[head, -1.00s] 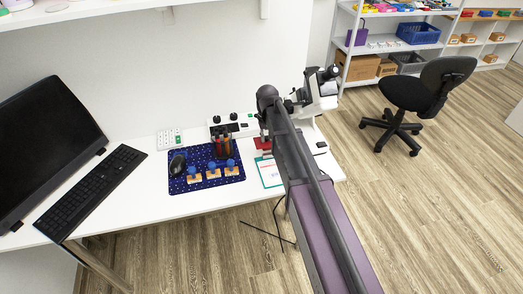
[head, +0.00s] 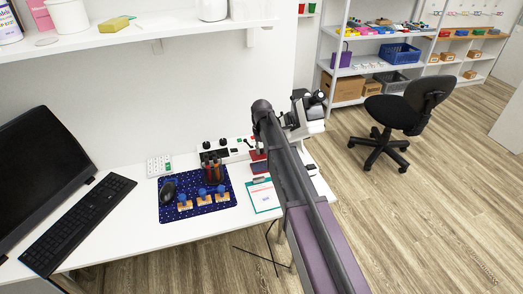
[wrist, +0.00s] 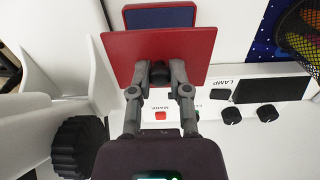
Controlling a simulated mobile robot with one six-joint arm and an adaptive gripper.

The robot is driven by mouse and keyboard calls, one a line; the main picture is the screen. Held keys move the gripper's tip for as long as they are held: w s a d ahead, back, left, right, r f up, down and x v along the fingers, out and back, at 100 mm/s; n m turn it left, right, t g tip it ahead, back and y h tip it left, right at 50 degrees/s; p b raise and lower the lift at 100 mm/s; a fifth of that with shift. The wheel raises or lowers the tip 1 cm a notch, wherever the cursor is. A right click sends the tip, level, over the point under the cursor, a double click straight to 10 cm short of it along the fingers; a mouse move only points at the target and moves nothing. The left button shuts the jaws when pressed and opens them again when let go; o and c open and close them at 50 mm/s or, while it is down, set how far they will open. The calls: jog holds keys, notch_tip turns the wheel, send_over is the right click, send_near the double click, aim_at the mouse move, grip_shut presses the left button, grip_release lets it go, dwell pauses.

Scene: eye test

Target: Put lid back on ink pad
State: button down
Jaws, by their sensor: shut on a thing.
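A flat red lid (wrist: 126,52) is in my gripper (wrist: 160,74), near the middle of the wrist view. The fingers are closed at its near side around a small dark part, perhaps a knob. The ink pad (wrist: 160,17), dark blue in a red frame, shows just beyond the lid at the top of the wrist view. The lid hides the pad's near part; I cannot tell whether they touch. In the head view the red lid (head: 257,155) and the ink pad (head: 259,167) are small, left of my arm, which hides my gripper there.
A white device (wrist: 265,140) with knobs and a red button lies near my gripper. A microscope (head: 301,115) stands right of my arm. A blue mat (head: 228,208) holds a mouse, a pen cup and wooden stamps. A clipboard (head: 264,195) lies in front of the pad.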

aim_at(262, 166)
jog(key=shift+f+b, duration=2.9)
jog(key=shift+f, duration=0.1)
jog(key=shift+f, duration=0.2)
dwell(0.5)
jog(key=c, duration=0.5)
grip_release()
jog(key=o, duration=0.5)
jog(key=shift+r, duration=0.2)
jog(key=shift+r+p, duration=3.35)
